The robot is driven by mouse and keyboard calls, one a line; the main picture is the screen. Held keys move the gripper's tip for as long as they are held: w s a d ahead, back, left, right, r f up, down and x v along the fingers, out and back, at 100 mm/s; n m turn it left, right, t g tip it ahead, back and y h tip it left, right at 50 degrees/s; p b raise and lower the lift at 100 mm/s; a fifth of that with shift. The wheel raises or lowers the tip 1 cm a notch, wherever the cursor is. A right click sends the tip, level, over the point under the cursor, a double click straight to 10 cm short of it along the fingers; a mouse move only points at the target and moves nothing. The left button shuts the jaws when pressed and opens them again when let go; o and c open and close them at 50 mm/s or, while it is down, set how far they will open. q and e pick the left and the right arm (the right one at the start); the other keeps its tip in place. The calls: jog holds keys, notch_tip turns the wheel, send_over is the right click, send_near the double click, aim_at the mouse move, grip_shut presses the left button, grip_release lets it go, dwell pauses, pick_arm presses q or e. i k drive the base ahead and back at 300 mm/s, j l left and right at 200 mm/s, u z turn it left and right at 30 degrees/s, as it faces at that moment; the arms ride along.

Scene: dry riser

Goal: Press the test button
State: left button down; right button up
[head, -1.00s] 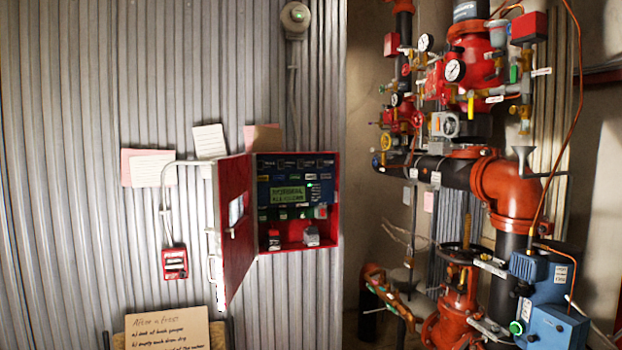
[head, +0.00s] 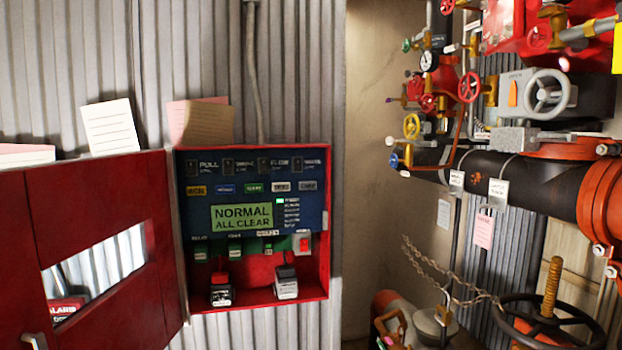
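The red alarm panel box (head: 324,250) hangs open on the corrugated wall in the head view. Its blue face (head: 182,221) carries a green display (head: 241,217) reading "NORMAL ALL CLEAR". Under the top slots is a row of small coloured buttons or labels: yellow (head: 196,190), blue (head: 225,188), green (head: 253,188), white (head: 281,186) and grey (head: 308,186). Their lettering is too small to read, so I cannot tell which is the test button. A red switch (head: 304,243) sits at lower right. Neither gripper is in view.
The red panel door (head: 100,200) stands swung open to the left, its window showing the wall. Two batteries or blocks, left (head: 221,295) and right (head: 286,288), stand in the box bottom. Pipes (head: 520,180), valves and a handwheel (head: 550,325) crowd the right.

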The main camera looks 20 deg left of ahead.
aim_at(282, 185)
jog(key=i, duration=1)
